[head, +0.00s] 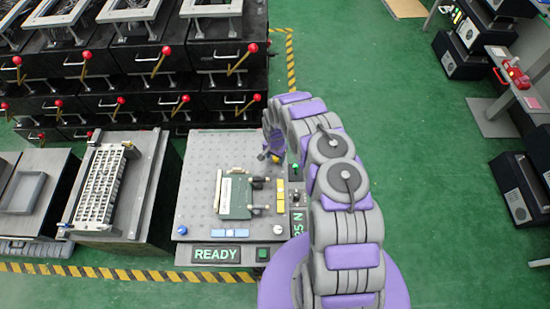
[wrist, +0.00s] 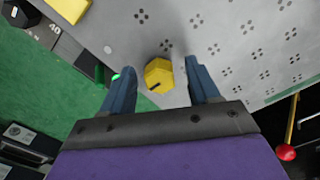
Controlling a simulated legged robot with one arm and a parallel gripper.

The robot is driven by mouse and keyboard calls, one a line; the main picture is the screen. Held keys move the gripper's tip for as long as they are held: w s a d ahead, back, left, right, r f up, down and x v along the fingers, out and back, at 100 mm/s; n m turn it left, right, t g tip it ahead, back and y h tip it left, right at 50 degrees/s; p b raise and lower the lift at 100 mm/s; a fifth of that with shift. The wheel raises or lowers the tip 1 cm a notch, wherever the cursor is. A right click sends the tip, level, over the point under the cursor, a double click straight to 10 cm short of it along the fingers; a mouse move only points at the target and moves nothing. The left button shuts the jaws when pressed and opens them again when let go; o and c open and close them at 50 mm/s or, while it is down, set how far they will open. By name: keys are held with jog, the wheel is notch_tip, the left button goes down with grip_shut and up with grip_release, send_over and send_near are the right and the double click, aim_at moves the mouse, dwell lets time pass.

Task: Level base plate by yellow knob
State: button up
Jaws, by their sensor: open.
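The yellow knob (wrist: 158,75) sits at the edge of the grey perforated base plate (wrist: 230,35) in the wrist view. It has a dark slot or pointer mark on its face. My gripper (wrist: 168,78) is open, with one dark blue finger on each side of the knob and gaps between. In the head view my gripper (head: 272,143) is over the upper right corner of the base plate (head: 195,185), and only a bit of the yellow knob (head: 275,158) shows beside it. Whether the plate is level cannot be told.
A dark green fixture block (head: 234,197) stands on the plate. A READY display (head: 217,254) is at the front. Racks with red-knobbed levers (head: 235,60) stand behind. A box with a white grid (head: 100,185) is on the left.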

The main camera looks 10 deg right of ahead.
jog(key=shift+d, duration=0.1)
jog(key=c, duration=1)
jog(key=shift+c, duration=0.2)
